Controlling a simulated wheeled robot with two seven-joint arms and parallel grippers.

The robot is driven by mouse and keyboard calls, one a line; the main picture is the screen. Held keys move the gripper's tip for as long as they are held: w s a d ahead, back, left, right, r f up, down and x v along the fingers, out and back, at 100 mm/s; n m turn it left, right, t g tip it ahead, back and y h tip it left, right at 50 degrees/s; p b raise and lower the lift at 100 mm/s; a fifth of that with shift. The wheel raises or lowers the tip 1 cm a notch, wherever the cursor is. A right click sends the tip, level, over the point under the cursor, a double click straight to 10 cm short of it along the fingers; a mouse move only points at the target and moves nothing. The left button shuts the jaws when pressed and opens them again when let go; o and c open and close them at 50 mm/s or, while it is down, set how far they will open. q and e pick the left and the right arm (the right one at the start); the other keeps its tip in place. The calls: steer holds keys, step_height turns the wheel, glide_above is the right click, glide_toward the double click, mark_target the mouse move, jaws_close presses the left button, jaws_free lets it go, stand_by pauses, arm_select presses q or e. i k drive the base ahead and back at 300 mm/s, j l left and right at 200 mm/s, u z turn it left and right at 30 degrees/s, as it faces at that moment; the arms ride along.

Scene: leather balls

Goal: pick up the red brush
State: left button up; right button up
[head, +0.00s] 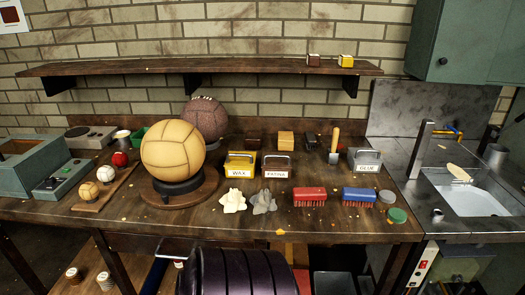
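The red brush (309,197) lies on the wooden workbench (230,226), right of the middle, with its dark red bristles facing down. A similar blue brush (359,195) lies just to its right, with a gap between them. Neither of my grippers is in view, and nothing touches the red brush.
Crumpled cloths (233,201) lie left of the brush; a grey tin (387,196) and green tin (397,215) lie right. A large tan ball (172,156) stands left; a sink (475,200) is far right.

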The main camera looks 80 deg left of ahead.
mark_target(304, 197)
steer(key=u, duration=2.1)
